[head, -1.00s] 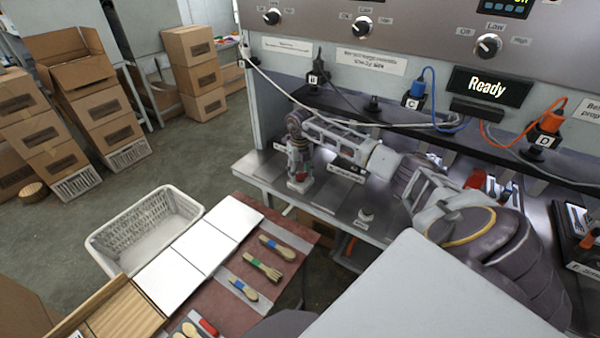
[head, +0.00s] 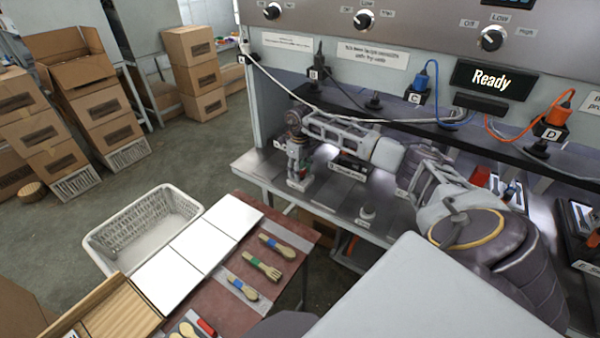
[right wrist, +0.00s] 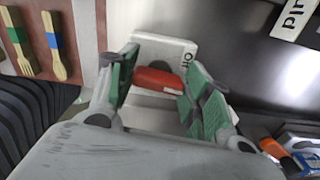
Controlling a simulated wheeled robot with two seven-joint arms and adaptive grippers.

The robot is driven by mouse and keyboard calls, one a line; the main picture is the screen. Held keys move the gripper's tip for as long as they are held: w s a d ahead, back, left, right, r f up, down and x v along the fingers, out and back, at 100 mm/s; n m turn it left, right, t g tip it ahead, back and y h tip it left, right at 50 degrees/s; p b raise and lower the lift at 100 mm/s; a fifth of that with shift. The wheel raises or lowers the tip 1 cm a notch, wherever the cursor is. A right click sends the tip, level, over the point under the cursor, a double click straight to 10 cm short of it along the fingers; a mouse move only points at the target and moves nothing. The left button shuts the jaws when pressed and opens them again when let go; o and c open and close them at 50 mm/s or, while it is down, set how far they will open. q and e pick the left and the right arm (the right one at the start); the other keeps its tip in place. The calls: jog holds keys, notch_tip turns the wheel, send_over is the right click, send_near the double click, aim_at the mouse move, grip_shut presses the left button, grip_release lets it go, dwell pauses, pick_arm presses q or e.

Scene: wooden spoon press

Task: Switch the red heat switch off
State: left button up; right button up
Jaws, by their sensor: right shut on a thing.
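The red heat switch has a red lever (right wrist: 158,80) on a white base plate (right wrist: 160,48) with an "off" mark, seen in the right wrist view. My right gripper (right wrist: 163,84) has its green-padded fingers on either side of the red lever and is shut on it. In the head view my right gripper (head: 299,170) points down over the front of the metal bench, at the white base (head: 299,185). The red lever is hidden there by the gripper. My left gripper is not in view.
A "Ready" display (head: 488,79) and knobs sit on the panel above the bench. Cables and plugs run along the dark ledge (head: 470,135). A white basket (head: 145,225) and a mat with wooden utensils (head: 262,265) lie left.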

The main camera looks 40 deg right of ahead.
jog(key=shift+n+b, duration=0.4)
jog(key=shift+n, duration=0.8)
jog(key=shift+a+n, duration=0.1)
jog(key=shift+n, duration=0.6)
jog(key=shift+n+b, duration=0.5)
jog(key=shift+n, duration=1)
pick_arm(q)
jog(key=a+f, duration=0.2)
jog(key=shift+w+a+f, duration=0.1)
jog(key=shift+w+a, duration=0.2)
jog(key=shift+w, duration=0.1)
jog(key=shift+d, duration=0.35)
pick_arm(e)
jog(key=shift+n, duration=0.3)
jog(key=shift+r, duration=0.1)
jog(key=o, duration=1)
jog(key=shift+a, duration=0.1)
